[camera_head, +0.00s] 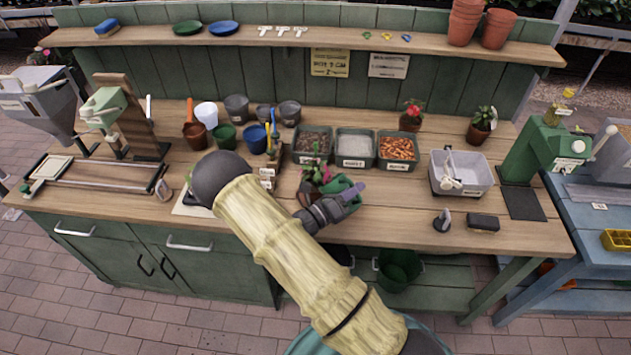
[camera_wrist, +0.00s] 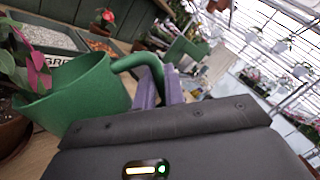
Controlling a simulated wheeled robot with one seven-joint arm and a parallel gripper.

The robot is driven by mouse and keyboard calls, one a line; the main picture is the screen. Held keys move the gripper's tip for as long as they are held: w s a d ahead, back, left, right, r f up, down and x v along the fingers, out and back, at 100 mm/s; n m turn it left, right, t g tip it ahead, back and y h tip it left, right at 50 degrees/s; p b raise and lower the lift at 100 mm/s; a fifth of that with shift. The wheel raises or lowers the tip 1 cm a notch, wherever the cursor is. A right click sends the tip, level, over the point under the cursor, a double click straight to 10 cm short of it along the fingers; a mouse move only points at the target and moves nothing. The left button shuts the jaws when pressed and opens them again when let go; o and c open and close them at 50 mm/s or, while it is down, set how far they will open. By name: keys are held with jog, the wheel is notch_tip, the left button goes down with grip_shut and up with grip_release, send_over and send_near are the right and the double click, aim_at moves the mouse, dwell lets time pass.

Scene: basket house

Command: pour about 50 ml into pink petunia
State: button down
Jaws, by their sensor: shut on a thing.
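My gripper (camera_head: 348,197) is shut on the handle of a green jug (camera_head: 336,186), just above the front part of the bench. In the wrist view the jug (camera_wrist: 85,95) has its handle between the purple fingers (camera_wrist: 160,88). The jug appears tilted, its mouth towards the petunia. The pink petunia (camera_head: 314,172) stands in a brown pot (camera_wrist: 12,130) just left of the jug. Its leaves and a pink petal (camera_wrist: 38,78) are close to the jug's rim. I cannot see the jug's contents or any stream.
Three filled bins (camera_head: 355,147) stand behind the petunia. Several cups and pots (camera_head: 237,108) are at the back left. A white tub (camera_head: 462,172) and a dark brush (camera_head: 483,222) are to the right. A red-flowered plant (camera_head: 410,116) stands at the back.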

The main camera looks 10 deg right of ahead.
aim_at(356, 204)
jog(key=shift+w+a+r, duration=0.1)
jog(key=shift+w+a, duration=0.15)
jog(key=shift+w, duration=0.2)
dwell(0.3)
jog(key=shift+r, duration=0.1)
jog(key=shift+w+a+r+n+p, duration=0.1)
jog(key=shift+w+r+n+p, duration=0.2)
jog(key=shift+n, duration=0.3)
dwell(1.0)
jog(key=shift+s, duration=0.15)
jog(key=s+f+m+b, duration=0.1)
jog(key=d+f+m+b, duration=0.1)
jog(key=f+m, duration=0.1)
jog(key=s+f+m+b, duration=0.1)
jog(key=f, duration=0.1)
jog(key=shift+s+d+f+m+g, duration=0.15)
jog(key=shift+s+d+m+g, duration=0.15)
jog(key=shift+s+m+g, duration=0.1)
jog(key=shift+s+d, duration=0.15)
jog(key=shift+s+d+f+m, duration=0.4)
jog(key=shift+s+f+m, duration=0.3)
jog(key=shift+m, duration=0.2)
